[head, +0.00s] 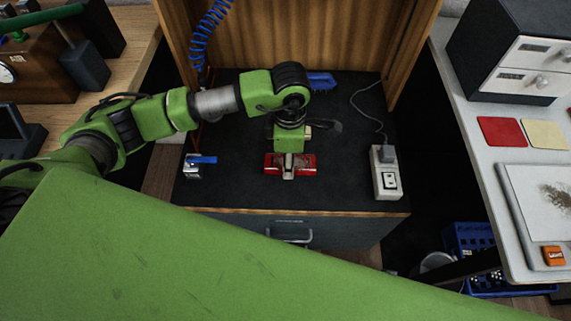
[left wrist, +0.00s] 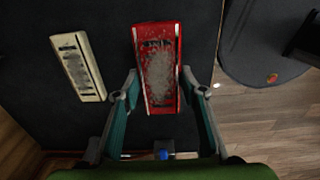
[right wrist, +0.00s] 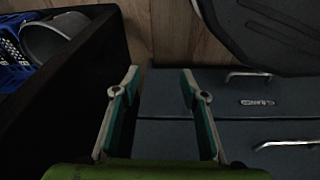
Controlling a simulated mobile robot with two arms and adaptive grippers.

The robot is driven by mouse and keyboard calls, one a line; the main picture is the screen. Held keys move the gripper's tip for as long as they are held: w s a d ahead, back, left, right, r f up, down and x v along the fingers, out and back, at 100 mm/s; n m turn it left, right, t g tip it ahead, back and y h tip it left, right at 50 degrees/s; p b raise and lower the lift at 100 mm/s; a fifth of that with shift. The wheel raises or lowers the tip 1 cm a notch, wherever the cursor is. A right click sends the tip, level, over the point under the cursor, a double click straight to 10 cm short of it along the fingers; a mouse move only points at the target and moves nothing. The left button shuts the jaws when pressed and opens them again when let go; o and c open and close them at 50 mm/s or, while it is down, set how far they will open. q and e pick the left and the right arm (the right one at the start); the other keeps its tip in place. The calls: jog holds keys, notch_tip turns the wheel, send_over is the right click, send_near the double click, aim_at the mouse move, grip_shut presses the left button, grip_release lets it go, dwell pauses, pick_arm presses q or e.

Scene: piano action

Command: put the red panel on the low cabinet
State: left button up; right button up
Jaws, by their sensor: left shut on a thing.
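The red panel (head: 273,164), red-edged with a grey speckled middle, is at the front middle of the black-topped low cabinet (head: 240,190). It also shows in the left wrist view (left wrist: 158,75). My left gripper (head: 289,170) reaches down over it, and its fingers (left wrist: 158,95) are shut on the panel from both long sides. Whether the panel touches the top or is slightly above it, I cannot tell. My right gripper (right wrist: 158,85) is open and empty in front of the cabinet's drawer fronts (right wrist: 165,140); the head view does not show it.
A cream panel (left wrist: 77,65) lies beside the red one, towards the back. A blue-handled part (head: 201,160) is left on the cabinet, a white power outlet (head: 386,177) right, a blue brush-like thing (head: 321,81) behind. A blue crate (right wrist: 12,52) and grey bucket (right wrist: 55,38) stand nearby.

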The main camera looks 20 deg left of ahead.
pick_arm(q)
jog(key=shift+w+a+f, duration=0.4)
jog(key=shift+a+f, duration=0.1)
jog(key=shift+f, duration=0.3)
notch_tip(320, 180, down, 3)
jog(key=shift+w+a+f, duration=0.1)
jog(key=shift+f, duration=0.05)
pick_arm(e)
jog(key=shift+w+r, duration=0.2)
jog(key=shift+r, duration=0.35)
jog(key=shift+w+r, duration=0.2)
jog(key=shift+r, duration=0.35)
pick_arm(q)
jog(key=shift+b, duration=0.35)
pick_arm(e)
jog(key=shift+s, duration=0.1)
pick_arm(q)
jog(key=o, duration=1.2)
jog(key=shift+f, duration=0.1)
pick_arm(e)
jog(key=shift+r, duration=0.3)
